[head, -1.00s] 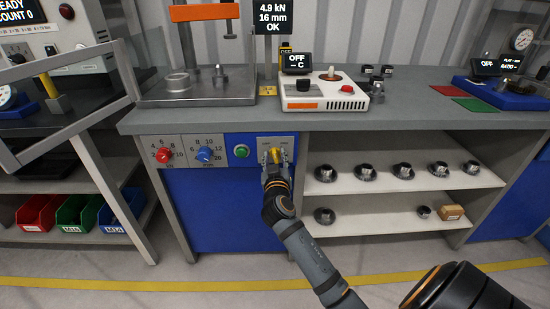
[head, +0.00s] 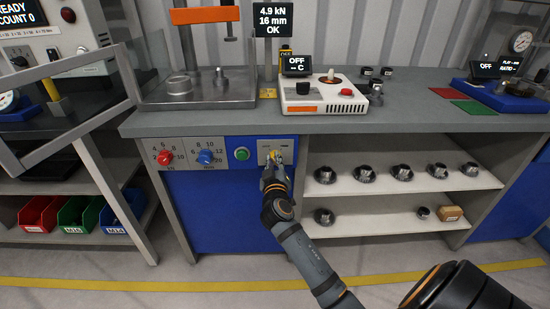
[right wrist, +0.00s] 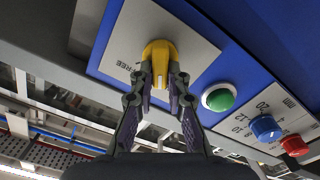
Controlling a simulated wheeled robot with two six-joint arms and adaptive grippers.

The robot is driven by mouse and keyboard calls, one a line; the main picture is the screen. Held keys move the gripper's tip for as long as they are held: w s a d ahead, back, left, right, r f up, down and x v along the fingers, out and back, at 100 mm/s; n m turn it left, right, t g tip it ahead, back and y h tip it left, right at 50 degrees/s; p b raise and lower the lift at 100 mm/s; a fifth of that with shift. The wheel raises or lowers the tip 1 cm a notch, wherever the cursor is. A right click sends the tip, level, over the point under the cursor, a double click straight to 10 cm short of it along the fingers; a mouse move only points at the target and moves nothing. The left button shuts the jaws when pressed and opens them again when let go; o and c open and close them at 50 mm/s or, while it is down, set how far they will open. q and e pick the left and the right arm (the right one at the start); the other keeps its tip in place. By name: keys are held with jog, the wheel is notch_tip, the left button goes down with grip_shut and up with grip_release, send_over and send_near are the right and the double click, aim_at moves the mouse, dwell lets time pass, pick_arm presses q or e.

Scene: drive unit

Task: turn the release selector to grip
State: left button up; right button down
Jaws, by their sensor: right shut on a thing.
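The release selector is a yellow knob (head: 278,154) on a light plate in the blue front panel under the bench top. In the right wrist view the yellow knob (right wrist: 159,52) stands out from its pale plate, where the word FREE is legible beside it; any other wording is hidden or too small. My right gripper (head: 273,166) reaches up to it from below. In the right wrist view my right gripper's fingertips (right wrist: 160,82) are shut on the knob, one on each side. My left gripper is not in view.
A green button (head: 242,153), a blue dial (head: 206,156) and a red dial (head: 165,158) sit left of the selector. Open shelves (head: 400,184) with several metal parts stand right of it. The bench top (head: 430,118) overhangs above. The floor in front is mostly clear.

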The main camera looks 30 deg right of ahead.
jog(key=shift+n, duration=1)
jog(key=c, duration=1.3)
grip_release()
jog(key=shift+a, duration=0.1)
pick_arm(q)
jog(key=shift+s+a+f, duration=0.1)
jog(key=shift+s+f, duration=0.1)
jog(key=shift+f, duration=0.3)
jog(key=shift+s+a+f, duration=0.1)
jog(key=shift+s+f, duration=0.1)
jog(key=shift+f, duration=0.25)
pick_arm(e)
jog(key=v, duration=0.7)
jog(key=shift+s+a, duration=0.1)
jog(key=shift+s, duration=0.1)
